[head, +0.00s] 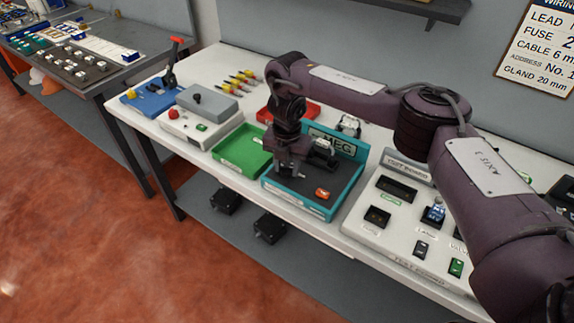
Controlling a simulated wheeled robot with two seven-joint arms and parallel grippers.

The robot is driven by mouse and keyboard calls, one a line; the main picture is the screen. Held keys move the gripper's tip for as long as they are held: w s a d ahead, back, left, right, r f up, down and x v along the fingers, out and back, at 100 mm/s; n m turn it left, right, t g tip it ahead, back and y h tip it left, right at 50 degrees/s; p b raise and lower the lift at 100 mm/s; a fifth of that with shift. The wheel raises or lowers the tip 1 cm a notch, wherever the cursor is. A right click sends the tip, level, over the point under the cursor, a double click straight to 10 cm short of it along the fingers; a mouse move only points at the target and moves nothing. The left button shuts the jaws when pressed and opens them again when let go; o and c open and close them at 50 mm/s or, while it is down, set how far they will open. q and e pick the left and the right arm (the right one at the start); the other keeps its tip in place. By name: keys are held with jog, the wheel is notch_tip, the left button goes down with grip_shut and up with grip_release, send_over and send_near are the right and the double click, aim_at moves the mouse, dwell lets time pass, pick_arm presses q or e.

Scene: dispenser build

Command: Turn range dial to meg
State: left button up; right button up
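My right gripper (292,172) points down over the left part of a teal tray (296,200). The tray's back panel carries a sign reading MEG (340,143). A dark device (323,152) in the tray is partly hidden behind my gripper. I cannot make out the range dial or its setting; the gripper and arm cover part of that area. Whether the fingers are open, shut or touching anything cannot be told. A small orange-red part (322,193) lies in the tray, right of the gripper. My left gripper is not in view.
A green tray (241,150) stands left of the teal one, a red tray (272,114) behind. A white test board (375,232) with switches stands to the right. My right arm spans above it. A grey-white box (201,117) and blue base (148,100) are further left.

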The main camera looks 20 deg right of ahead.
aim_at(286, 167)
jog(key=o, duration=0.3)
jog(key=shift+r, duration=0.1)
notch_tip(286, 167, up, 8)
jog(key=shift+f+p, duration=0.15)
jog(key=shift+p, duration=0.4)
jog(key=shift+f, duration=0.1)
